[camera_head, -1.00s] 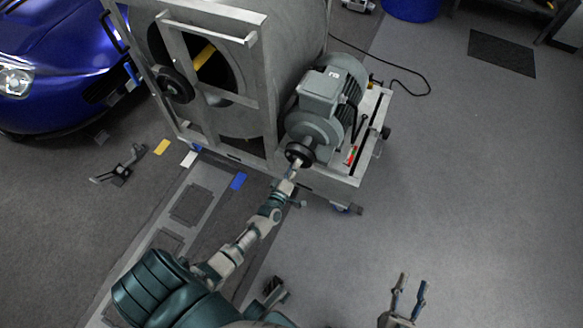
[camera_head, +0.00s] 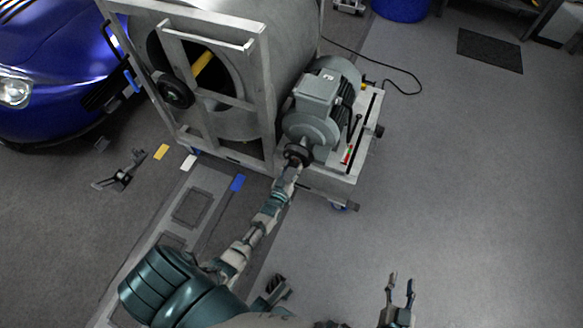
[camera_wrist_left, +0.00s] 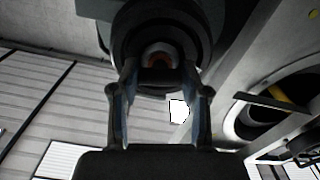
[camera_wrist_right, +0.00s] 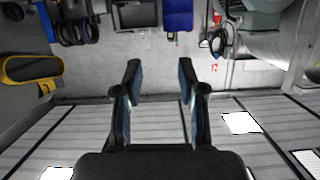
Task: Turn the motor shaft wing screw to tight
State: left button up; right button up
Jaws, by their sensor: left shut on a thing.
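The grey motor (camera_head: 318,100) sits on its stand beside the big drum. A dark round hub (camera_head: 298,155) is on the motor's near shaft end, and it fills the top of the left wrist view (camera_wrist_left: 158,25). My left gripper (camera_head: 295,163) is at this hub. In the left wrist view its two fingers (camera_wrist_left: 160,75) are closed on the motor shaft wing screw, which is mostly hidden in dark shadow between the fingertips. A reddish-brown round part (camera_wrist_left: 160,55) shows there. My right gripper (camera_wrist_right: 160,65) is open and empty, far from the motor at the lower right of the head view (camera_head: 401,280).
The metal-framed drum (camera_head: 230,60) stands left of the motor. A blue car (camera_head: 60,80) is at the far left. A black cable (camera_head: 400,85) lies on the floor behind the stand. The floor right of the stand is clear.

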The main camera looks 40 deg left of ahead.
pick_arm(q)
jog(key=shift+s+d+f+m, duration=0.2)
jog(key=shift+f+m, duration=0.3)
jog(key=shift+m, duration=0.7)
pick_arm(e)
jog(key=shift+s+d+f+g, duration=0.2)
jog(key=shift+s+f+g, duration=0.05)
jog(key=shift+f+g, duration=0.3)
jog(key=shift+f, duration=0.1)
pick_arm(q)
jog(key=o, duration=1.1)
jog(key=shift+f, duration=0.1)
jog(key=shift+o, duration=0.2)
jog(key=shift+w+a, duration=0.1)
jog(key=shift+w, duration=0.05)
jog(key=shift+r, duration=0.25)
jog(key=v, duration=1.2)
jog(key=shift+a+f, duration=0.1)
